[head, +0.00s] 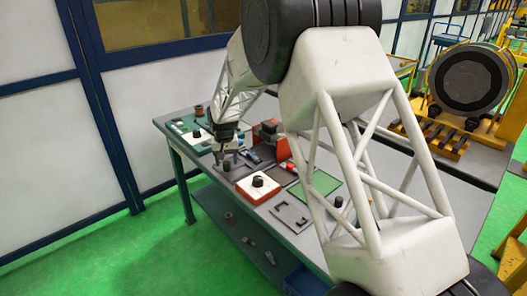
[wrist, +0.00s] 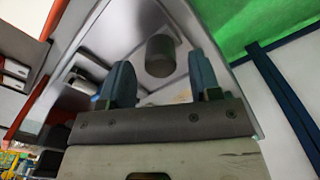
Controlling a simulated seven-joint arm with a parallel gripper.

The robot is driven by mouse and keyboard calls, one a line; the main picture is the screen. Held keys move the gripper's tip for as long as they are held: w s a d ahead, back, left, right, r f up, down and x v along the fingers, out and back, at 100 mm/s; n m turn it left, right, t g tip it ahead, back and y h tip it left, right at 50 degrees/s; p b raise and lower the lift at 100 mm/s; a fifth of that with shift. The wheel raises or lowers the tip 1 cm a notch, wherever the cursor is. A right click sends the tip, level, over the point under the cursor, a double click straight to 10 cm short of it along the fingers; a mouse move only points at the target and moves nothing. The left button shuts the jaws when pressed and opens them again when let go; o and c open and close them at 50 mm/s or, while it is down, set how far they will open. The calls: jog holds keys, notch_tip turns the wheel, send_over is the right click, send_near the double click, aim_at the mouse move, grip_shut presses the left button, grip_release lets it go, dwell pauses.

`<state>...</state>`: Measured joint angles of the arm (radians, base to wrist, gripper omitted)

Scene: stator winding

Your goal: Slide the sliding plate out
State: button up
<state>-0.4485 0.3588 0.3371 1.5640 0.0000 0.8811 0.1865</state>
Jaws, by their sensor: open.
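My gripper (head: 226,153) is over the left part of the workbench, pointing down. In the wrist view its two blue fingers (wrist: 160,80) are open and apart. A dark cylindrical knob (wrist: 160,55) stands on a grey metallic plate (wrist: 118,38) and appears in the gap between the fingers, beyond their tips in the picture. I cannot tell whether either finger touches it. In the head view a dark knob (head: 227,165) shows just below the gripper on a dark plate. I cannot tell for sure which part is the sliding plate.
A red-and-white box with a black knob (head: 258,183) stands close to the right of the gripper. A red block (head: 267,131) is behind. A green board (head: 322,183) and a flat dark frame (head: 292,214) lie farther right. The bench edge is near in front.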

jog(key=shift+r, duration=2.15)
jog(key=shift+s+d+r, duration=0.15)
jog(key=shift+d+r, duration=0.15)
jog(key=shift+d, duration=0.05)
jog(key=s+d+r+m+t, duration=0.1)
jog(key=s+d+r, duration=0.85)
jog(key=d, duration=0.25)
jog(key=s+d+r+m, duration=0.1)
jog(key=s+d+r, duration=0.7)
jog(key=s+d, duration=0.85)
jog(key=s, duration=0.4)
jog(key=s+d+f+t, duration=0.1)
jog(key=s+d, duration=0.3)
jog(key=s, duration=0.6)
jog(key=s+d+m, duration=0.1)
jog(key=s+d, duration=0.4)
jog(key=s, duration=0.5)
jog(key=shift+d+f+t, duration=0.3)
jog(key=shift+f, duration=0.05)
